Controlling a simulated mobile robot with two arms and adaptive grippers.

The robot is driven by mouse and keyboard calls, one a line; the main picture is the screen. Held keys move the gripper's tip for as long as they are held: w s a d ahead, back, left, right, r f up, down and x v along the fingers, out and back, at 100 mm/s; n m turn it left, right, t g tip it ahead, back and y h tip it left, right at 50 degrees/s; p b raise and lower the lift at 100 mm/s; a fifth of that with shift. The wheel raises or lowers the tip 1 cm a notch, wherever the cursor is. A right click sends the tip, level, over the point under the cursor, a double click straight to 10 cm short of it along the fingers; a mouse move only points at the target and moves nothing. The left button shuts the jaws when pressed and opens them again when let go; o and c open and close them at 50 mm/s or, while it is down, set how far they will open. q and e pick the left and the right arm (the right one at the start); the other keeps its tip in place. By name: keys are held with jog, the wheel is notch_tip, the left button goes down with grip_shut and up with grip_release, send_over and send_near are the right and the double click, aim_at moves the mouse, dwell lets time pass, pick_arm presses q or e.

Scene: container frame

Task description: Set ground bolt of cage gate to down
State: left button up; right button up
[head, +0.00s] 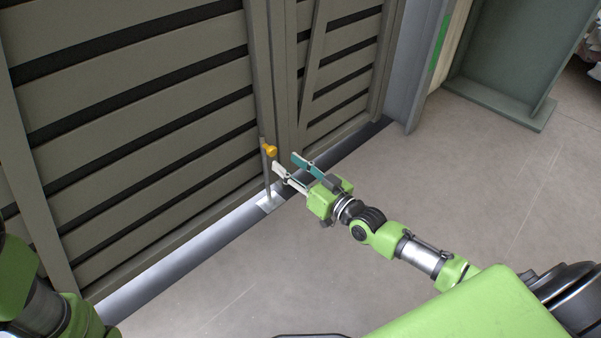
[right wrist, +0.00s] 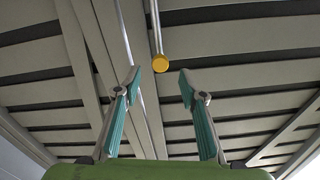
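The ground bolt is a thin grey rod (head: 265,165) with a yellow knob (head: 270,150), upright on the cage gate (head: 140,110) near the gate's bottom edge. In the right wrist view the yellow knob (right wrist: 160,62) shows just beyond and between the fingertips. My right gripper (head: 284,163) is open, its fingers pointing at the gate just below and to the right of the knob. It shows open in the right wrist view (right wrist: 160,84), with nothing between the fingers. My left arm shows only in part at the lower left; its gripper is out of view.
A pale metal sill (head: 190,250) runs along the foot of the gate, with a small bright plate (head: 269,203) under the rod. A grey-green steel post base (head: 500,105) stands at the upper right. The grey floor (head: 440,180) is clear.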

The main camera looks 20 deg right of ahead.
jog(key=shift+v, duration=2.15)
jog(key=shift+r, duration=0.1)
